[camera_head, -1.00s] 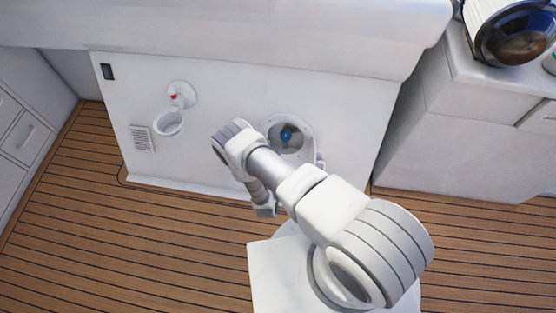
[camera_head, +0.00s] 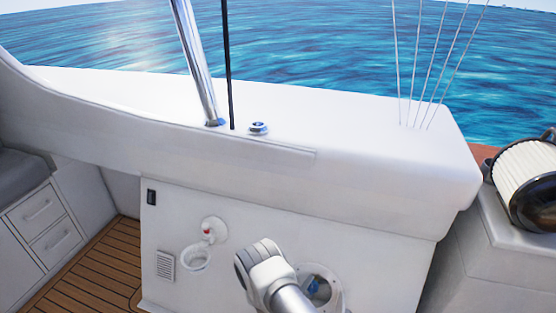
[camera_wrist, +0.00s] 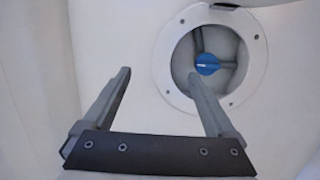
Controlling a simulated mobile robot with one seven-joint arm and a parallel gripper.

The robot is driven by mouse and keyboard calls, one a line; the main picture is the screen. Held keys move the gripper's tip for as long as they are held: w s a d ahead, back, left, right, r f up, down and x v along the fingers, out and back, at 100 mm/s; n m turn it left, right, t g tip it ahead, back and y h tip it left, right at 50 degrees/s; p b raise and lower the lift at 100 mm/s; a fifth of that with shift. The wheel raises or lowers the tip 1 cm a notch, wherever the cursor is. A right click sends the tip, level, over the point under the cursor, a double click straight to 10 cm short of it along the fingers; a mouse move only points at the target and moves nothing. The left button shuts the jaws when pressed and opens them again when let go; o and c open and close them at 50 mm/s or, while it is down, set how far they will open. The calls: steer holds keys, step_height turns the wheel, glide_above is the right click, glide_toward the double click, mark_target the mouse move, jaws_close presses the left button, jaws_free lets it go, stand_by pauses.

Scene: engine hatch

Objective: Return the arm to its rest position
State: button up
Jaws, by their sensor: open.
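In the wrist view my gripper (camera_wrist: 158,88) is open, with its two grey fingers apart and nothing between them. The white panel fills the background there, and a round opening (camera_wrist: 178,55) with a bolted white ring is ahead, behind the right finger. A blue knob (camera_wrist: 207,64) sits inside the opening, apart from the fingers. In the head view my arm (camera_head: 270,278) shows at the bottom, in front of the panel (camera_head: 385,250). The opening (camera_head: 331,277) with the blue knob (camera_head: 313,288) is just right of my arm. My gripper is out of the head view.
An open white ring-shaped cover (camera_head: 196,258) with a red part hangs from the panel, left of my arm. A black switch (camera_head: 151,197) and a vent (camera_head: 165,265) are farther left. A white counter (camera_head: 500,235) with a ribbed round object (camera_head: 525,178) stands at right.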

steer(key=w+d+r+m+g+h, duration=0.1)
steer(key=d+r+m+g+h, duration=0.25)
steer(key=r, duration=1.05)
steer(key=w+d+r+m+g+h, duration=0.15)
steer(key=d+r+m+g, duration=0.3)
steer(key=r, duration=0.95)
steer(key=s+d+r+m+g+y, duration=0.35)
steer(key=s+r, duration=0.55)
steer(key=r, duration=0.5)
steer(key=s+a+r+m+t+y, duration=0.15)
steer(key=s+a+r+y, duration=0.35)
steer(key=s, duration=0.5)
steer(key=s+a+r+t+y, duration=0.2)
steer(key=s+r+t+y, duration=0.15)
steer(key=s+r, duration=0.5)
step_height(320, 180, up, 15)
steer(key=s+p, duration=0.1)
steer(key=p, duration=1.4)
steer(key=shift+a+y, duration=0.2)
steer(key=shift+y, duration=0.1)
